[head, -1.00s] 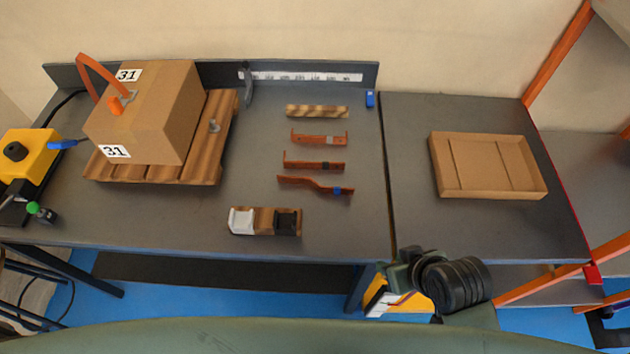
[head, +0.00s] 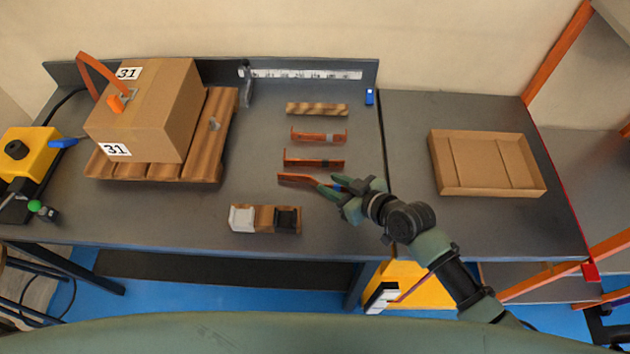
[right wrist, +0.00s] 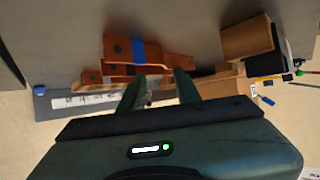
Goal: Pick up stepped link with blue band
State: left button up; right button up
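The stepped link with blue band (head: 296,178) is a copper bar lying on the grey bench, the nearest of the row of bars. My right gripper (head: 334,196) is over its right end and partly hides it there. In the right wrist view the link (right wrist: 177,60) with its blue band (right wrist: 138,51) lies just beyond the fingertips. My right gripper (right wrist: 160,82) is open with a gap between its fingers and holds nothing. I cannot tell how high the fingers are above the link. My left gripper is not in view.
Two copper bars, one with a dark band (head: 316,163) and one with a grey band (head: 319,137), lie behind the link. A striped bar (head: 317,109) is farther back. A block with white and black pads (head: 264,219) stands front left. An empty cardboard tray (head: 439,177) is at right.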

aim_at(316, 181)
jog(key=x, duration=0.2)
jog(key=p+x, duration=0.1)
jog(key=x, duration=0.2)
jog(key=shift+s+a+f, duration=0.15)
jog(key=shift+s+a, duration=0.1)
grip_shut()
jog(key=shift+s+d+f, duration=0.1)
jog(key=shift+s+f, duration=0.1)
dwell(0.9)
